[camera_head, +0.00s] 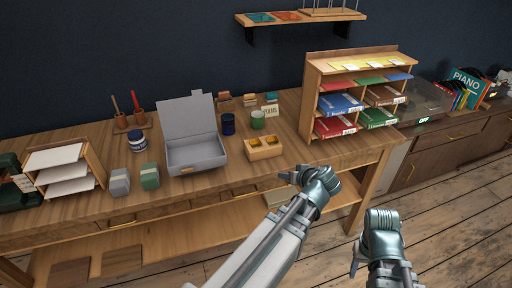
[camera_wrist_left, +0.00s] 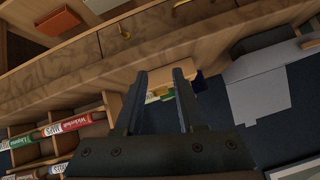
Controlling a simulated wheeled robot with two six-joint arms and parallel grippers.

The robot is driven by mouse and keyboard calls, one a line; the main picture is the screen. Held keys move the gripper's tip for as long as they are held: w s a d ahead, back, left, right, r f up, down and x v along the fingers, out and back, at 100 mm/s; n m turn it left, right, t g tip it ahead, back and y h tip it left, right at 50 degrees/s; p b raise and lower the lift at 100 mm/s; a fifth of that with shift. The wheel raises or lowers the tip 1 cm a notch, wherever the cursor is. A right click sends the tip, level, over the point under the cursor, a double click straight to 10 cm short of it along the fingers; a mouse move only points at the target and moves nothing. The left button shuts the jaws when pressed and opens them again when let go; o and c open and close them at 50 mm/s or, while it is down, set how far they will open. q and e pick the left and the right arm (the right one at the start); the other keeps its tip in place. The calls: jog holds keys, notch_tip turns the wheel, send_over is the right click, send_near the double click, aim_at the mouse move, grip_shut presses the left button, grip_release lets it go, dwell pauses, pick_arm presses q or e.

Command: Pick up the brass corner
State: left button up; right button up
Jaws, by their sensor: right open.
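Small brass-coloured pieces (camera_head: 263,141) sit in a small wooden box (camera_head: 264,154) near the front edge of the workbench; which one is the brass corner I cannot tell. My left gripper (camera_head: 284,178) is just in front of the bench edge, below and right of the box. In the left wrist view its two fingers (camera_wrist_left: 160,74) are apart with nothing between them, and a light wooden box (camera_wrist_left: 168,62) shows beyond the tips. My right gripper (camera_head: 356,262) is open and empty, low in front of the bench, far from the box.
A grey open-lidded box (camera_head: 195,153) stands left of the wooden box, with a dark blue jar (camera_head: 228,124) and a green jar (camera_head: 258,120) behind. A wooden book rack (camera_head: 309,95) stands to the right. Bare bench top lies between the box and the rack.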

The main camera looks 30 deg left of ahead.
pick_arm(q)
jog(key=w+a+r+n+t+y, duration=0.2)
jog(key=w+a+r+n+y, duration=0.15)
jog(key=a, duration=0.25)
jog(key=b, duration=0.4)
send_near(263, 148)
jog(key=w+a, duration=0.1)
jog(key=w+a+r, duration=0.1)
jog(key=a, duration=0.1)
jog(key=shift+h, duration=0.35)
jog(key=shift+w+a+f, duration=0.15)
jog(key=shift+w+a, duration=0.15)
jog(key=shift+a, duration=0.25)
jog(key=b+x, duration=0.2)
jog(key=x, duration=0.3)
jog(key=shift+w, duration=0.1)
grip_shut()
